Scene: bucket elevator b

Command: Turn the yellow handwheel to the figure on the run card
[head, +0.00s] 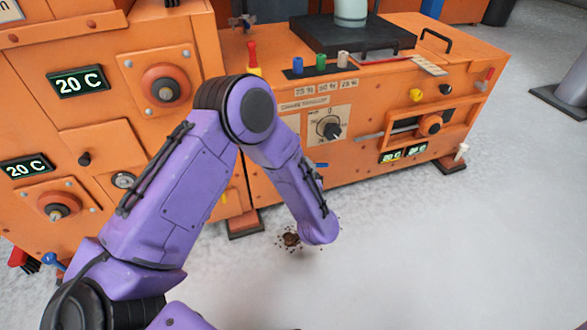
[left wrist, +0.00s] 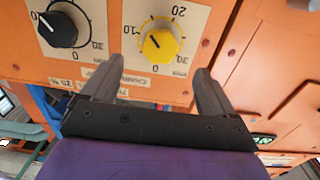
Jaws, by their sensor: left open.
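The yellow handwheel (left wrist: 160,42) shows in the left wrist view as a knob on a cream dial plate with figures from 0 to 30. The plate appears upside down, with 0 below and 20 above. A dark mark lies left of centre on the knob; its exact reading is unclear. My left gripper (left wrist: 160,68) is open and empty, its fingers reaching towards either side of the knob; contact is not visible. In the head view my purple arm hides this knob and the gripper. I cannot identify the run card for certain; a cream card (head: 429,65) lies on the cabinet's top edge.
A black knob (left wrist: 57,28) on its own dial stands beside the yellow one; it also shows in the head view (head: 330,127). Red, blue, green and white pegs stand along the orange cabinet (head: 360,170). Brown crumbs (head: 290,239) lie on the floor.

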